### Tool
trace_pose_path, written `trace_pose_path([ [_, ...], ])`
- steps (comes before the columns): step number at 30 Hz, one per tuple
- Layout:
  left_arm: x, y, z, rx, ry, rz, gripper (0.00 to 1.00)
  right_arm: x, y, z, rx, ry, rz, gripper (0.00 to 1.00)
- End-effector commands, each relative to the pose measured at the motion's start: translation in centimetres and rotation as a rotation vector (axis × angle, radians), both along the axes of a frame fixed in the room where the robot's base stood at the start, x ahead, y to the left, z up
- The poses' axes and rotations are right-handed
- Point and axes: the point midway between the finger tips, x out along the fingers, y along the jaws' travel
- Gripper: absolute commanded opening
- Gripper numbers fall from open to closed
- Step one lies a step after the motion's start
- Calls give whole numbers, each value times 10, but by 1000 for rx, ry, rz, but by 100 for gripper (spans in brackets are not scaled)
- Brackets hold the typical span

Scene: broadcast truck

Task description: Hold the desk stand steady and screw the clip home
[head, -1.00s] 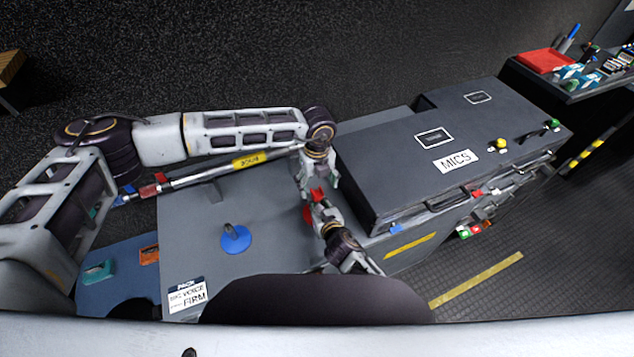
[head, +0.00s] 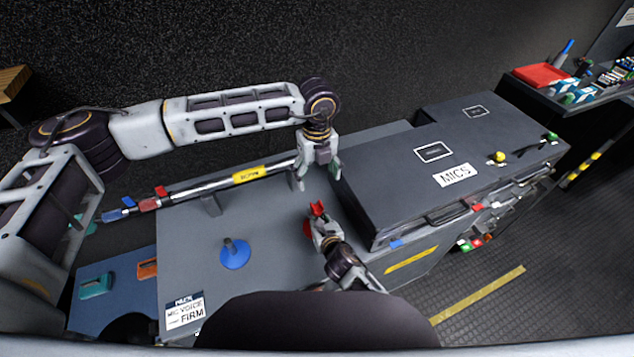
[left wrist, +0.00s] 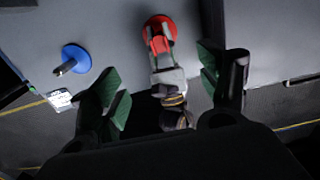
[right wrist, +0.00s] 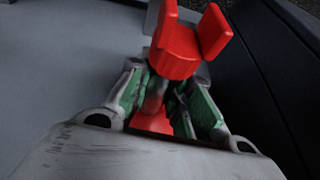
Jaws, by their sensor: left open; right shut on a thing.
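A red desk stand with a red clip (right wrist: 175,50) on top stands on the grey bench top, its round base (left wrist: 160,27) partly hidden. It also shows in the head view (head: 317,208). My right gripper (right wrist: 170,95) is shut on the desk stand just below the clip. My left gripper (head: 317,180) is open and empty, raised behind and above the stand in the head view. In the left wrist view its green-padded fingers (left wrist: 160,80) are spread wide, with the stand and my right gripper between and beyond them. Whether the clip sits fully down cannot be told.
A blue round stand (head: 235,254) is left of the red one. A pole (head: 220,182) with a yellow label lies along the back of the bench. The dark MICS case (head: 395,195) rises close on the right. A paper sign (head: 184,311) marks the front left corner.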

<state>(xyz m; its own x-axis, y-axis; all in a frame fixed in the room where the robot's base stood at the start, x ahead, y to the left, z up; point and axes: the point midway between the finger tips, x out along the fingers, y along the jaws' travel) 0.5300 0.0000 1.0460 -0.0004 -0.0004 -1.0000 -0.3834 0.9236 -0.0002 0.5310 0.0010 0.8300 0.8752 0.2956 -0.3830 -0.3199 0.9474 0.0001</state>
Motion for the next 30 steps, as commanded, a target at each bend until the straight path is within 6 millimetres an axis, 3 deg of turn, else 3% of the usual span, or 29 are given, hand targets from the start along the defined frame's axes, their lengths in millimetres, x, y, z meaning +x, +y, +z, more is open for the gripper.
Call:
trace_pose_path([
  [6,0,0,14,1,0,0,76,0,0,0,0,0,0,0],
  [16,0,0,15,1,0,0,76,0,0,0,0,0,0,0],
  [17,0,0,15,1,0,0,76,0,0,0,0,0,0,24],
  [22,0,0,15,1,0,-1,76,0,0,0,0,0,0,46],
  [30,0,0,15,1,0,-1,76,0,0,0,0,0,0,46],
])
